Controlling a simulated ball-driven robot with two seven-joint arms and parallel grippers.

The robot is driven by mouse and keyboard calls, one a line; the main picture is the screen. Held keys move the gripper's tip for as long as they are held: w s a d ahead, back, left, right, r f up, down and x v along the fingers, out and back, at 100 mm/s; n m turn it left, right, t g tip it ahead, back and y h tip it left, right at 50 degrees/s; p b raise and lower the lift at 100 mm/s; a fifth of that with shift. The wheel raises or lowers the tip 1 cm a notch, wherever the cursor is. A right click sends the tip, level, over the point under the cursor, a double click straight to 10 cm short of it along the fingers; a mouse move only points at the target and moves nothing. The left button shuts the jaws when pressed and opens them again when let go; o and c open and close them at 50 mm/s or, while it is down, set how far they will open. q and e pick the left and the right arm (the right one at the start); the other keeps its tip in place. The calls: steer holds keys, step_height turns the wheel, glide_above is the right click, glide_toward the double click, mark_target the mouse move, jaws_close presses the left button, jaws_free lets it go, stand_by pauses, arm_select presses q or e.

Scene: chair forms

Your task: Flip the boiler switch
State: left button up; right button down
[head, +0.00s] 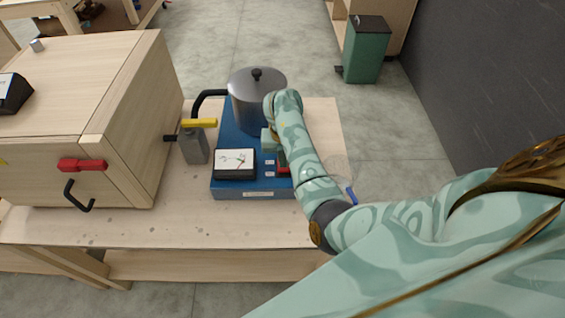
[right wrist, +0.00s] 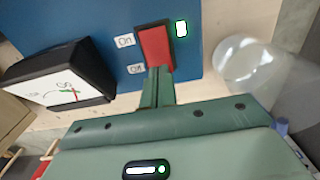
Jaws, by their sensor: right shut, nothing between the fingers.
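The boiler has a blue base (head: 228,192) with a lidded metal pot (head: 250,105) on it. Its red rocker switch (head: 284,170) is at the front right of the base, mostly covered by my right arm in the head view. In the right wrist view the red switch (right wrist: 155,46) sits beside "On" and "Off" labels, and a green light (right wrist: 181,29) is lit near the On end. My right gripper (right wrist: 159,72) is shut and empty, its fingertips at the Off end of the switch; contact is unclear. It is partly hidden in the head view (head: 280,160). My left gripper is out of view.
A black gauge box (head: 235,163) stands left of the switch. A grey pipe piece with a yellow lever (head: 198,123) and a wooden cabinet (head: 125,130) with a red handle stand further left. A clear round vessel (right wrist: 245,62) is right of the base. The table's front strip is clear.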

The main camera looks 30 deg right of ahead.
steer(key=shift+f+b, duration=0.6)
steer(key=shift+f, duration=0.2)
steer(key=shift+r, duration=0.15)
step_height(320, 180, up, 7)
steer(key=p, duration=0.6)
steer(key=shift+p, duration=0.3)
stand_by(0.3)
